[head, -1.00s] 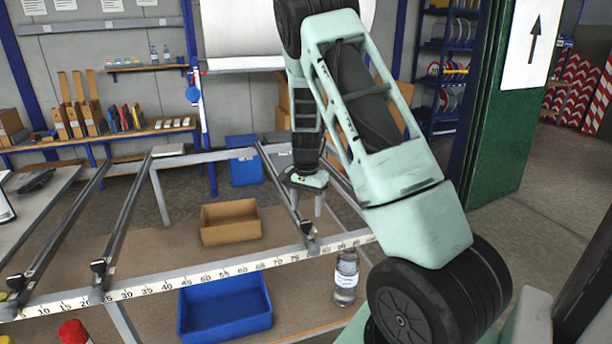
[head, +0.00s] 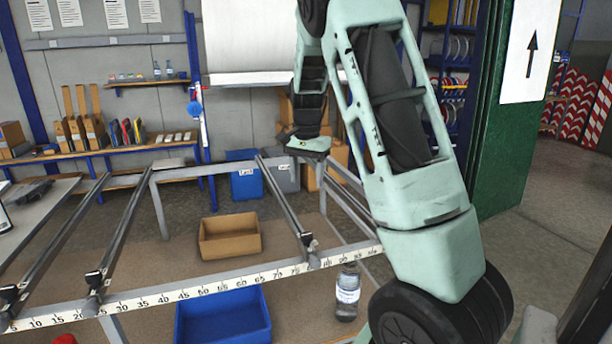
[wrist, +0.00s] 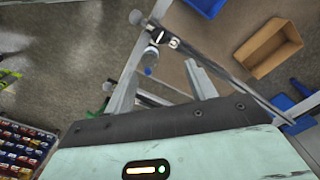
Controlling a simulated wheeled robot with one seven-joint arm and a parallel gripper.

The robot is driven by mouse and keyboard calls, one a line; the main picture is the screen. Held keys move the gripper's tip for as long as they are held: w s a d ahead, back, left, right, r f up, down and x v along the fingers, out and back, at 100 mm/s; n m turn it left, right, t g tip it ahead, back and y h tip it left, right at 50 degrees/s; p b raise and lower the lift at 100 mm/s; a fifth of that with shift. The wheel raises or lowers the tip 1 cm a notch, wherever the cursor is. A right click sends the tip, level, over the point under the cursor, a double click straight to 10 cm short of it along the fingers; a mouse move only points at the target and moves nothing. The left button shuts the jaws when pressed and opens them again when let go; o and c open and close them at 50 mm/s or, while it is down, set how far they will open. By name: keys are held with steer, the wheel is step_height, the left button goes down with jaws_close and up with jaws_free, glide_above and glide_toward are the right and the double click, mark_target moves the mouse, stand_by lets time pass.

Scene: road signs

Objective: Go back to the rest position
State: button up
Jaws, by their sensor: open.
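My gripper (head: 308,148) hangs at the end of my bent arm, beyond the ruled metal frame and in front of the grey bin in the head view. Its housing, mint with a dark front edge, fills the bottom of the wrist view (wrist: 170,140). The gripper is open, and I see nothing held in it.
A metal frame with a ruled front rail (head: 205,290) stands ahead. Near it are a cardboard box (head: 230,252), a blue bin (head: 222,325) and a bottle (head: 347,295). A green post (head: 500,140) stands right; open floor (head: 550,200) lies beyond.

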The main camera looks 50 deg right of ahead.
stand_by(0.3)
steer(key=s+a+n, duration=0.2)
steer(key=a+n, duration=0.2)
steer(key=a, duration=0.7)
steer(key=s+a+n+y, duration=0.1)
steer(key=a+n, duration=0.3)
steer(key=a, duration=0.6)
steer(key=s+a+n, duration=0.2)
steer(key=a+n, duration=0.2)
steer(key=a, duration=0.7)
steer(key=s+a+f+n, duration=0.1)
steer(key=s+a+n, duration=0.4)
steer(key=s, duration=0.4)
steer(key=s+a+f+n, duration=0.2)
steer(key=s+a+n, duration=0.4)
steer(key=s, duration=0.3)
steer(key=shift+s+a, duration=0.15)
steer(key=shift+a, duration=0.55)
